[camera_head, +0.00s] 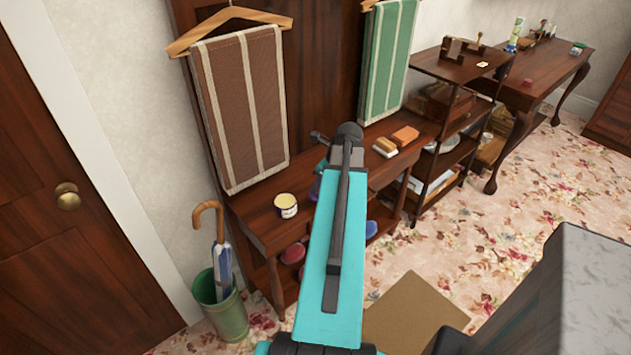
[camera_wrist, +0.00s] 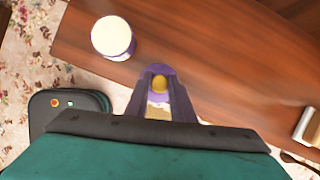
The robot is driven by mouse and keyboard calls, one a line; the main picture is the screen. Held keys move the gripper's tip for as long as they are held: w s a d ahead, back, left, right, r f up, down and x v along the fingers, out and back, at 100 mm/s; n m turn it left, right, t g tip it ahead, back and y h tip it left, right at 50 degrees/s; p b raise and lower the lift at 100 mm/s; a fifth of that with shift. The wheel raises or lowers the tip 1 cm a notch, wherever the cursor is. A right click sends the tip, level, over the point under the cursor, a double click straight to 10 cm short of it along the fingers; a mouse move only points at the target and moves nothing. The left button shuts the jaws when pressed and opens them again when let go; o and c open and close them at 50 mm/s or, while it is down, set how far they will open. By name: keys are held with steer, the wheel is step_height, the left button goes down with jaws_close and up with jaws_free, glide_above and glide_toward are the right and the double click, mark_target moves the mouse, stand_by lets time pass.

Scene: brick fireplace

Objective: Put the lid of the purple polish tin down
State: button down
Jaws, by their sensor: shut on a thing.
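The purple polish tin (camera_head: 286,211) stands open on the wooden bench, with pale cream polish showing inside. In the wrist view the tin (camera_wrist: 128,48) is up and to the left of my gripper. My gripper (camera_wrist: 159,88) is shut on the purple lid (camera_wrist: 158,69), which has a yellow round mark in its middle. The lid is apart from the tin, over the bench top. I cannot tell whether it touches the wood. In the head view my arm hides most of the gripper and the lid.
The bench (camera_head: 252,208) has bare wood around the tin. An orange brush-like block (camera_head: 405,136) and a paler one (camera_head: 385,147) lie farther right. Towels on hangers hang behind. An umbrella stands in a green bin (camera_head: 222,308) at the left. Shoes sit under the bench.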

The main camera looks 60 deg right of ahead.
steer(key=shift+w+d+f+p, duration=0.15)
steer(key=shift+w+d+p, duration=0.15)
steer(key=shift+w+d, duration=0.7)
steer(key=shift+w+d+f+p, duration=0.1)
steer(key=shift+w+d+p, duration=0.15)
steer(key=shift+w+d, duration=0.7)
steer(key=shift+f, duration=0.1)
steer(key=shift+f+p, duration=0.5)
steer(key=shift+f, duration=1.15)
steer(key=shift+f, duration=0.1)
steer(key=c, duration=1.5)
jaws_free()
steer(key=shift+b+v, duration=1.15)
steer(key=shift+v, duration=4.95)
steer(key=shift+w+a, duration=0.1)
